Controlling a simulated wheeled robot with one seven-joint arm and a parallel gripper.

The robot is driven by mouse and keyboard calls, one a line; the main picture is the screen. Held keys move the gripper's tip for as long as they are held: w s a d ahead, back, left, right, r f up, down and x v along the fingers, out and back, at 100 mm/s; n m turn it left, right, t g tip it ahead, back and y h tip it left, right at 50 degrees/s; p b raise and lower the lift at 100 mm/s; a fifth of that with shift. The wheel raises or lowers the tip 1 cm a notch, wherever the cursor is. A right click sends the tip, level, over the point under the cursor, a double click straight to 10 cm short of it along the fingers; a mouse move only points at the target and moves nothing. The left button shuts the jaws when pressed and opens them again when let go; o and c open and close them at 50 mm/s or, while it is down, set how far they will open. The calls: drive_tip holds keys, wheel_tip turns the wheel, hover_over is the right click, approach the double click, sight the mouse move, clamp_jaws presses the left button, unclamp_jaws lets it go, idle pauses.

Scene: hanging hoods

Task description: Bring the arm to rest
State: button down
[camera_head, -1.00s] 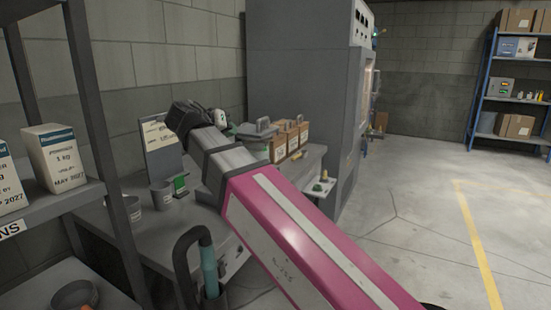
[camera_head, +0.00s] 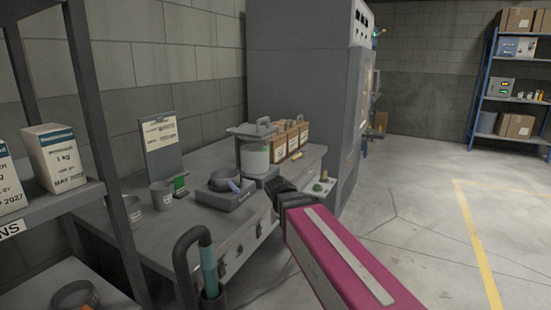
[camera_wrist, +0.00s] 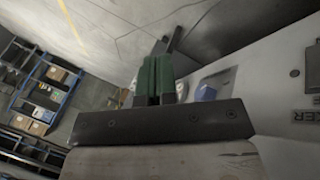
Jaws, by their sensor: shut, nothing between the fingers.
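My gripper (camera_wrist: 157,76) shows in the wrist view with its two green fingers together and nothing between them. In the head view my pink arm reaches in from the lower right, and its dark end stops by the right front corner of the workbench (camera_head: 150,238). The gripper fingers cannot be made out in the head view. I cannot tell whether the arm's end is over the bench edge or in front of it.
A grey cabinet (camera_head: 300,80) stands behind. A shelf rack (camera_head: 70,205) is at left. Floor (camera_head: 420,220) at right is clear.

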drive_tip(key=s+d+f+g+y, duration=0.1)
drive_tip(key=s+d+f, duration=0.2)
drive_tip(key=f, duration=0.3)
drive_tip(key=s+d+f+m+g+y, duration=0.1)
drive_tip(key=s+d+f+y, duration=0.1)
drive_tip(key=d+f, duration=0.3)
drive_tip(key=s+d+f+g+y, duration=0.1)
drive_tip(key=s+d+f, duration=0.3)
drive_tip(key=f, duration=0.2)
drive_tip(key=shift+f, duration=0.3)
